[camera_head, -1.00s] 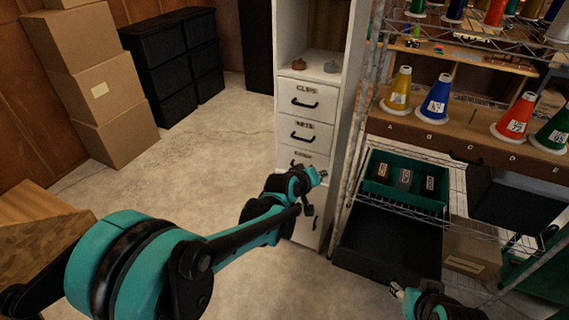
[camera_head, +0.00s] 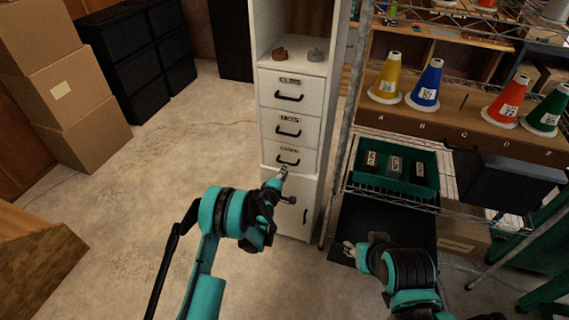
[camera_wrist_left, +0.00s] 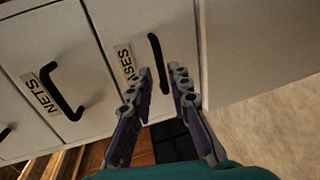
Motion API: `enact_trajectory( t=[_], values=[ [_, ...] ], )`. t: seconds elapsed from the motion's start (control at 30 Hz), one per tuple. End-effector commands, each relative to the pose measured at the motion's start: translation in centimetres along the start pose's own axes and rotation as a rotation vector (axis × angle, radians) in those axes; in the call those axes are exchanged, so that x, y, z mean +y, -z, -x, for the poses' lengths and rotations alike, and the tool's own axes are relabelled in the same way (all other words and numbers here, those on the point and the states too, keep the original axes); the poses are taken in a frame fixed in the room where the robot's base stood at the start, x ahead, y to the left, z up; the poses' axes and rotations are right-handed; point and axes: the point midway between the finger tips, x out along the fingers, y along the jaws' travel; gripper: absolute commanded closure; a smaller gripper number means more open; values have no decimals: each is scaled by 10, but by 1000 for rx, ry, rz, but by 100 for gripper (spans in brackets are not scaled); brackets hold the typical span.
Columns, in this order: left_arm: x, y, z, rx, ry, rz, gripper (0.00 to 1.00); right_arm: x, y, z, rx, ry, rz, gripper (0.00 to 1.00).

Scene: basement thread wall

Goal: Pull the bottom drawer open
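The bottom drawer (camera_head: 270,155) is the lowest of three white drawers in the tall cabinet, and it looks closed. Its dark handle (camera_head: 288,161) faces me. In the left wrist view the drawer's handle (camera_wrist_left: 155,55) lies beside a partly hidden label ending in "ASES" (camera_wrist_left: 126,65). My left gripper (camera_head: 284,172) is just below the handle in the head view. The left wrist view shows its fingers (camera_wrist_left: 162,78) apart, with the handle's near end between the tips in the picture. I cannot tell whether they touch it. My right gripper (camera_head: 349,250) is low at the right, its opening unclear.
A cabinet door (camera_head: 290,215) with its own handle lies under the drawers. A wire rack (camera_head: 385,190) with a green bin (camera_head: 425,200) stands to the right. Cardboard boxes (camera_head: 75,120) and black bins (camera_head: 150,60) stand left. The floor (camera_head: 130,210) between is clear.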

Motion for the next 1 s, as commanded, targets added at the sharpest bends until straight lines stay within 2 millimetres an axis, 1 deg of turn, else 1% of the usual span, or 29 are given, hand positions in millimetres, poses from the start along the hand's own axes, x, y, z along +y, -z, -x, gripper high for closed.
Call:
enact_trajectory(
  t=[0.03, 0.2, 0.3, 0.4, 0.53, 0.73, 0.77, 0.8, 0.83, 1.0],
  values=[
    [-2, 0, -8, -1, 0, -1, 82, 0, -3, -4, 0, 0, 0, 60],
    [-3, 0, -38, 0, 1, -3, 82, 0, -9, -12, 0, 0, 0, 60],
    [-2, 0, -52, 0, 1, -3, 82, 0, -11, -16, 0, 0, 0, 60],
    [-2, 0, -61, 0, 1, -4, 82, 0, -13, -18, 0, 0, 0, 60],
    [0, 0, -67, 0, 1, -4, 82, 0, -13, -19, 0, 0, 0, 60],
    [1, 0, -67, 0, 2, -4, 82, 0, -13, -18, 0, 0, 0, 60],
    [1, 0, -67, 0, 2, -4, 84, 0, -13, -18, 0, 0, 0, 60],
    [1, 0, -67, 0, 2, -4, 95, 0, -13, -18, 0, 0, 0, 60],
    [1, 0, -67, 0, 2, -4, 100, 0, -13, -18, 0, 0, 0, 60],
    [0, 0, -67, 0, 2, -4, 100, 0, -13, -18, 0, 0, 0, 60]
  ],
)
